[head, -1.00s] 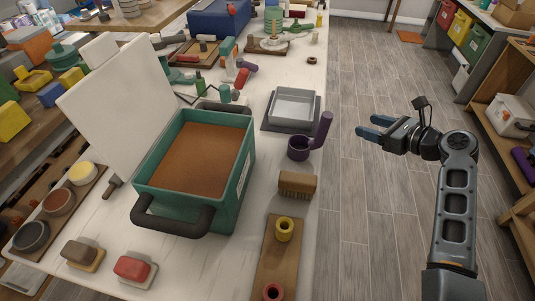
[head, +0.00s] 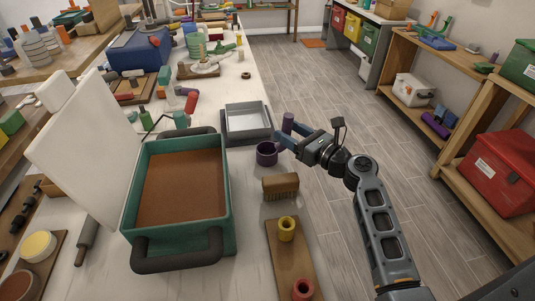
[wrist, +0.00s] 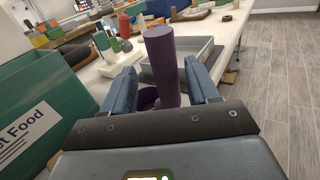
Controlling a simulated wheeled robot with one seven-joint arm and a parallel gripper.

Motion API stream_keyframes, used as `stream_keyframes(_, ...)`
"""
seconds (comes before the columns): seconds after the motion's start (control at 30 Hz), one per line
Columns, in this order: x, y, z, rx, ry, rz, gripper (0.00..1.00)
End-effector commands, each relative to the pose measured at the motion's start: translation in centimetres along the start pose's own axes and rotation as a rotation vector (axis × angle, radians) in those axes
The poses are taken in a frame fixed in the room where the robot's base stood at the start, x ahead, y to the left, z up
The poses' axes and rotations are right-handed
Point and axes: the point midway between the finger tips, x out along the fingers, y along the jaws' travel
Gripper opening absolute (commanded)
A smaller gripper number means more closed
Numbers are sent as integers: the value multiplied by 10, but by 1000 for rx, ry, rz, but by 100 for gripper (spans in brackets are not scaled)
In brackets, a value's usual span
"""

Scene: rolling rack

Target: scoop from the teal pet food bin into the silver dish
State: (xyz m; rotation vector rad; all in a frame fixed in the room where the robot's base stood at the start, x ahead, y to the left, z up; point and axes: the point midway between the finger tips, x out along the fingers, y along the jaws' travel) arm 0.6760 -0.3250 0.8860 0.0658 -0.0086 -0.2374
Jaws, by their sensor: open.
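The teal pet food bin (head: 226,205) stands open on the white table, filled with brown food. Its "Pet Food" label side shows at the left of the wrist view (wrist: 75,100). The silver dish (head: 246,109) sits in a grey tray beyond the bin's right side. A purple scoop (head: 266,154) stands upright on the table between bin and table edge. Its handle rises between my fingers in the wrist view (wrist: 163,65). My gripper (head: 284,139) is open, with a blue finger on each side of the handle; gaps show. The scoop's cup is mostly hidden in the wrist view.
A brush (head: 281,187) lies just in front of the scoop. A wooden board (head: 284,262) with yellow and red rings is nearer. A white panel (head: 80,150) stands left of the bin. Tools crowd the table's far part; the floor aisle at right is clear.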

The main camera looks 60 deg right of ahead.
Motion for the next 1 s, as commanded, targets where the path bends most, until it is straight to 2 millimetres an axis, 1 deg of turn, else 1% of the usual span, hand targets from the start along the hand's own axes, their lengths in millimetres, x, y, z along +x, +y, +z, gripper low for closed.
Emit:
stream_keyframes(0.1, 18, -4, 1, 1, -1, 2, 60)
stream_keyframes(0.2, 32, -5, 0, 1, 0, 2, 60)
stream_keyframes(0.3, 41, -5, 0, 1, 0, 2, 60)
stream_keyframes(0.57, 44, -5, -1, 0, 1, 2, 60)
stream_keyframes(0.67, 44, -5, -1, 0, 1, 2, 52)
stream_keyframes(1.0, 44, -5, -1, 0, 1, 2, 19)
